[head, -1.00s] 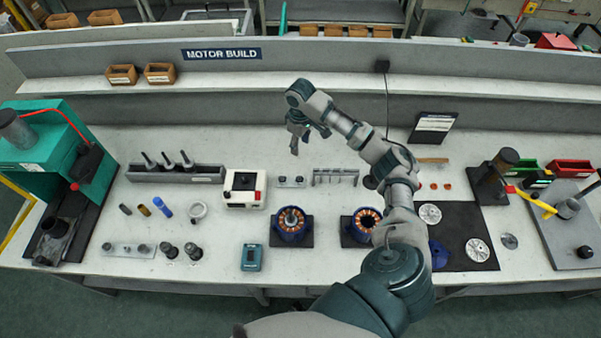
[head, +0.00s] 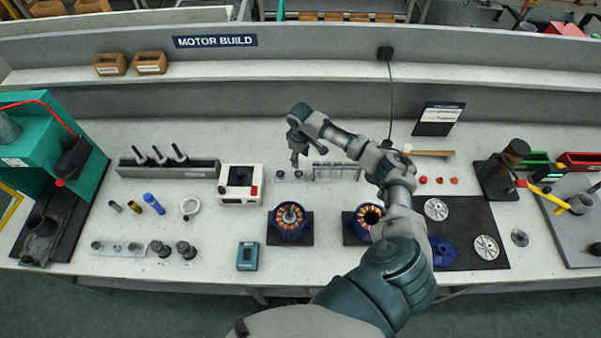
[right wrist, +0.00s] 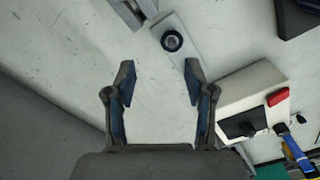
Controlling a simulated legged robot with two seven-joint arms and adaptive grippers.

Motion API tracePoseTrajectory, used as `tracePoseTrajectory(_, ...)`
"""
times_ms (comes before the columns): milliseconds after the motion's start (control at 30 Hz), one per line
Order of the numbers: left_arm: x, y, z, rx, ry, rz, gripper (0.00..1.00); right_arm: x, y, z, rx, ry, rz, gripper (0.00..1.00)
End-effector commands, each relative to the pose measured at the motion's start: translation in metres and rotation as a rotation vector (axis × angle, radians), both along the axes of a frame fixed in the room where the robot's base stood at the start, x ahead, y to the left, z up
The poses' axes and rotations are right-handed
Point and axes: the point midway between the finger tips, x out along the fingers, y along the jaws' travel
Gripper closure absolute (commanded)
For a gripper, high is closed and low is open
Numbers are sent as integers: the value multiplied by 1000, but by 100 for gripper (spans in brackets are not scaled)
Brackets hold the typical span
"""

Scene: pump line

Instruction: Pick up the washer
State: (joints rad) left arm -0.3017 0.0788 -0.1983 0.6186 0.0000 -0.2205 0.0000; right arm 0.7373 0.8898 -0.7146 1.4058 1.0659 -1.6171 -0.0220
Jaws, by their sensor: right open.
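A small pale plate (head: 289,176) lies on the bench and bears two small dark round pieces. One of them, a dark ring with a grey centre that looks like the washer (right wrist: 171,40), shows on the plate in the right wrist view. I cannot tell for sure that it is a washer. My right gripper (head: 295,163) points down just behind the plate, apart from it. In the right wrist view its two fingers (right wrist: 160,82) are spread with nothing between them, and the ring lies beyond the fingertips. My left gripper is not in view.
A white box with a red button (head: 241,184) stands left of the plate. A slotted metal rack (head: 337,171) stands close on its right. Motor stators (head: 290,221) sit in front. A grey rack with upright tools (head: 169,168) is further left.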

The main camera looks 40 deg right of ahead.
Motion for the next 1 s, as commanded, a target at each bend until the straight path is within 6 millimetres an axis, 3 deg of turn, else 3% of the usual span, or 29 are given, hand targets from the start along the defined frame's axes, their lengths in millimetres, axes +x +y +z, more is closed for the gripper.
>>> tracePoseTrajectory(167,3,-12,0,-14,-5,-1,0,-1,5,-10,-4,-1,1,46)
tracePoseTrajectory(500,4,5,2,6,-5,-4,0,-5,4,-58,-1,1,0,46)
tracePoseTrajectory(767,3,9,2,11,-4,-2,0,-5,2,-62,1,-1,1,46)
tracePoseTrajectory(1000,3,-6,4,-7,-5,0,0,-5,4,-61,-2,-1,1,46)
